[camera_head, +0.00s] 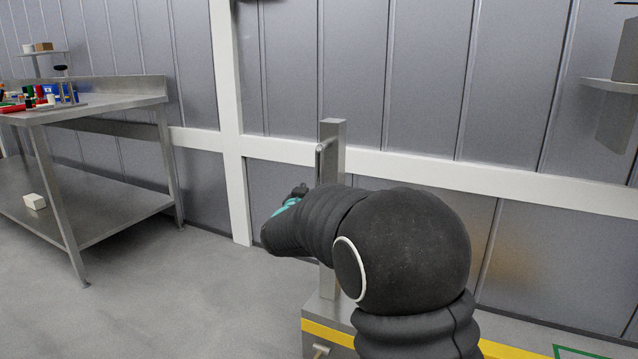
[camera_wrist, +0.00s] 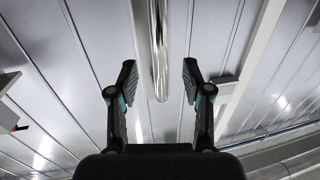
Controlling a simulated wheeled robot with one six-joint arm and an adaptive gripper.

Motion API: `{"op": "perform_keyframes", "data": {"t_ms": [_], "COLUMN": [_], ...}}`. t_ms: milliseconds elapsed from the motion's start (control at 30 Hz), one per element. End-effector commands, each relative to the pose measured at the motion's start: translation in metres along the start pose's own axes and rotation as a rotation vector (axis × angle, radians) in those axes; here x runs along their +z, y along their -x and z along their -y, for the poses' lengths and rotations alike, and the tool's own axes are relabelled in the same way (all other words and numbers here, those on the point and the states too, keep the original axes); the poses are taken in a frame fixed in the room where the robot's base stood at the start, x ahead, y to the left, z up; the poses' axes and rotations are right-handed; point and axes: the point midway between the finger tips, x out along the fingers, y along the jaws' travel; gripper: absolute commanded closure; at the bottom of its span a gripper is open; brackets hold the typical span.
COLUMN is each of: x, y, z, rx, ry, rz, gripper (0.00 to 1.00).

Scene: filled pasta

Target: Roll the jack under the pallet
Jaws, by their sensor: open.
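A grey upright post (camera_head: 333,135) with a shiny vertical handle bar (camera_head: 319,165) stands on a low grey base (camera_head: 325,310) with a yellow stripe. It may be the jack, but its lower part is cut off. My gripper (camera_wrist: 158,75) is open, with its fingers on either side of the shiny bar (camera_wrist: 155,35) in the wrist view. The bar shows no clear contact with either finger. In the head view my dark arm hides most of the gripper and part of the post. I cannot make out a pallet.
A steel workbench (camera_head: 120,92) with coloured items stands at the left, with a white box (camera_head: 34,201) on its lower shelf. A panelled wall (camera_head: 420,90) runs close behind the post. Grey floor (camera_head: 190,300) is clear at the left. A green-edged marking (camera_head: 568,351) shows lower right.

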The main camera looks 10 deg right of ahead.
Motion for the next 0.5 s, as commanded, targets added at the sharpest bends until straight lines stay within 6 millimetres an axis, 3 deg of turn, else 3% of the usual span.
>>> {"op": "perform_keyframes", "data": {"t_ms": [200,500], "x": [0.000,0.000], "y": [-0.040,-0.068], "z": [0.000,0.000], "rx": [0.001,-0.001], "ry": [0.000,-0.001], "rz": [0.000,0.000], "gripper": [0.50,0.50]}}
